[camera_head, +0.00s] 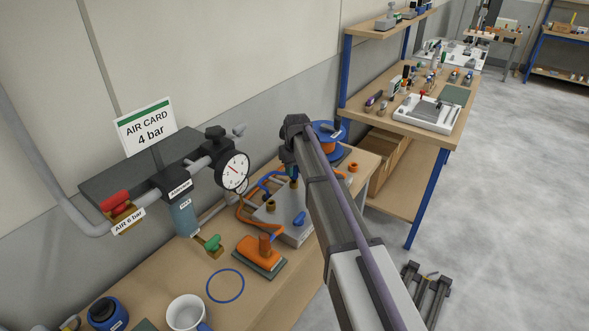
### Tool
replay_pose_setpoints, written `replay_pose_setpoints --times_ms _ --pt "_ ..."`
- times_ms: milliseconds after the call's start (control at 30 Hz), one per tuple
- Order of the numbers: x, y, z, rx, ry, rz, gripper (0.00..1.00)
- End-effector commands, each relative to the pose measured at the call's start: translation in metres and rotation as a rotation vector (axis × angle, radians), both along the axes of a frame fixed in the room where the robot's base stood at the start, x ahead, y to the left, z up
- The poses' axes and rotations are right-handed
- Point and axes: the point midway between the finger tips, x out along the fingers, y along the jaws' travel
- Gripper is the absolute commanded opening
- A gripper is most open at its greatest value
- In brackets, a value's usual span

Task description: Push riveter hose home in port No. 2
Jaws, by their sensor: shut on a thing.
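The grey port block (268,217) sits on the bench with brass fittings on top; its port numbers are too small to read. Orange (247,213) and blue (262,182) hoses loop behind and beside it. I cannot tell by markings which is the riveter hose. My gripper (290,168) points down over the block's far side, shut on what looks like a hose end, with a small teal part showing below it. My own arm hides part of the block's right side, and the contact between hose end and port cannot be made out.
A pressure gauge (232,171), red-handled valve (115,201) and AIR CARD sign (145,127) stand at left. An orange tool (260,252), green-handled valve (212,243), white mug (187,312) and blue ring (225,286) are on the bench. A blue reel (328,129) stands behind my arm.

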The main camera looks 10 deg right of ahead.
Motion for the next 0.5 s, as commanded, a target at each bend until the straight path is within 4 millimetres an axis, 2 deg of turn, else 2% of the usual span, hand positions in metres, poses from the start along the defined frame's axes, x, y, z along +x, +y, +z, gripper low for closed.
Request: replay_pose_setpoints --times_ms 467,500 --pt "0.0 0.0 -0.013 0.0 0.0 0.0 0.0" --pt "0.0 0.0 -0.013 0.0 0.0 0.0 0.33"
